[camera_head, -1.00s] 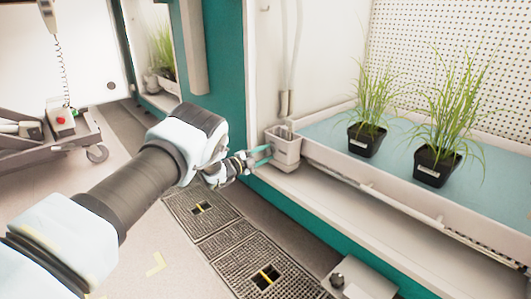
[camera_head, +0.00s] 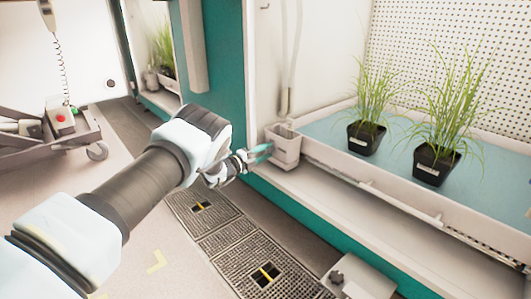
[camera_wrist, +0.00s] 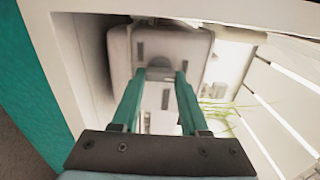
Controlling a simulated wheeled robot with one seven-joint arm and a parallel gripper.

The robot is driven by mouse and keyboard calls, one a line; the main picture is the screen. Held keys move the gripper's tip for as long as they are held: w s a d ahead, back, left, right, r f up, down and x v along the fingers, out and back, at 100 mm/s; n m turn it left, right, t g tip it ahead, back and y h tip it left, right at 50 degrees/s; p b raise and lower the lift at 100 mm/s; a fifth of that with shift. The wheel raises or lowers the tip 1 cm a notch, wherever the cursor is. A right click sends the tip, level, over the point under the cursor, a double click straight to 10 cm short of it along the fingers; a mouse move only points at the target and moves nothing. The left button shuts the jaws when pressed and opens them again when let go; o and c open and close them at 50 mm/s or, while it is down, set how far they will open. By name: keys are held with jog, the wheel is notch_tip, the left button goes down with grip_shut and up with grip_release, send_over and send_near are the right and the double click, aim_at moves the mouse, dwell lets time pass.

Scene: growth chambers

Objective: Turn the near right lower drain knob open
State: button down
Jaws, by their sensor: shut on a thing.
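A pale grey box-shaped drain housing (camera_head: 287,150) stands on the chamber's front ledge, at the left end of the plant tray. My gripper (camera_head: 264,153) reaches its near face from the left. In the wrist view, my gripper's teal fingers (camera_wrist: 166,76) are shut on a small grey rounded part on the housing's face, which looks like the drain knob (camera_wrist: 159,73). The fingers partly cover the knob, so its angle cannot be told. The housing (camera_wrist: 175,48) fills the upper middle of the wrist view.
The tray (camera_head: 325,155) with two potted grasses (camera_head: 368,138) (camera_head: 437,160) lies to the right. A teal post (camera_head: 222,65) stands behind my gripper. A hose (camera_head: 291,60) hangs above the housing. A box with a dark knob (camera_head: 337,278) sits low in front.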

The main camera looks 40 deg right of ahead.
jog(key=shift+c, duration=2.1)
grip_release()
jog(key=shift+a, duration=0.1)
jog(key=a+p, duration=0.4)
jog(key=a, duration=0.6)
jog(key=shift+w+a+p, duration=0.3)
jog(key=shift+p, duration=0.05)
